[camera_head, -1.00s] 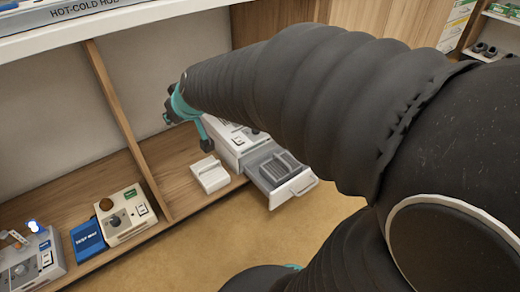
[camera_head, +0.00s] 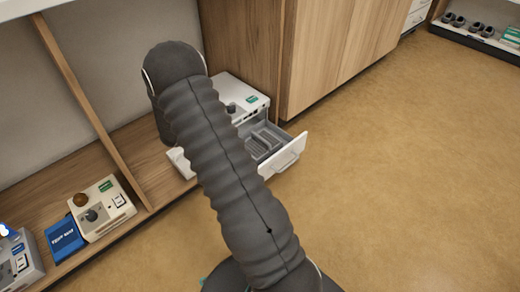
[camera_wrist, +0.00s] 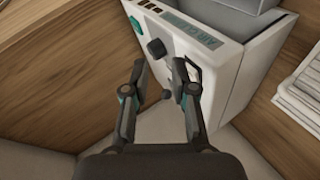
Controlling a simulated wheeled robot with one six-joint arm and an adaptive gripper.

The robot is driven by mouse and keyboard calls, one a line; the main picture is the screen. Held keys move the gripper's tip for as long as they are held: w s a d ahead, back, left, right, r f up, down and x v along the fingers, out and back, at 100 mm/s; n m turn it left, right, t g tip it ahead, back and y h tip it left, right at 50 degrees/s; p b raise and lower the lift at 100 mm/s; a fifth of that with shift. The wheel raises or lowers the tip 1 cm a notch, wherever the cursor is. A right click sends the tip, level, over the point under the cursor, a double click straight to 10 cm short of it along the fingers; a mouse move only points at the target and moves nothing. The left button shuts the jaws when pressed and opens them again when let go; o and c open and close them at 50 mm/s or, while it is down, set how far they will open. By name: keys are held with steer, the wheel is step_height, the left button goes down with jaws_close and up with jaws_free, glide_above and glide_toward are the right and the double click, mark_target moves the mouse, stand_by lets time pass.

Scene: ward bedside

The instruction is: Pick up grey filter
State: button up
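The grey filter (camera_head: 266,139) appears as a ribbed grey piece inside the open drawer (camera_head: 293,152) of a white machine (camera_head: 240,92) on the low shelf. My arm hides part of the drawer's left side. In the wrist view my gripper (camera_wrist: 160,78) is open, with nothing between its fingers. It is over the white machine's panel (camera_wrist: 185,35), close to a dark knob (camera_wrist: 157,48). The filter cannot be made out in the wrist view. My gripper is hidden behind my arm in the head view.
A white ribbed block (camera_wrist: 302,88) lies beside the machine, mostly hidden in the head view. Farther left are a blue box (camera_head: 65,238) and a beige device (camera_head: 104,209). A wooden cabinet (camera_head: 345,50) stands behind right. The floor (camera_head: 410,170) at right is clear.

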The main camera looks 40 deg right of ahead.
steer(key=s+d+f+g+h, duration=0.25)
steer(key=s+f+g, duration=0.25)
steer(key=s+f, duration=0.3)
steer(key=b, duration=0.2)
glide_toward(260, 138)
steer(key=shift+n, duration=0.4)
steer(key=x, duration=0.4)
steer(key=shift+s+d+f, duration=0.15)
steer(key=shift+s+f, duration=0.05)
steer(key=shift+f, duration=0.05)
steer(key=shift+b+x, duration=0.4)
steer(key=shift+x, duration=2.55)
steer(key=shift+w, duration=0.2)
jaws_close()
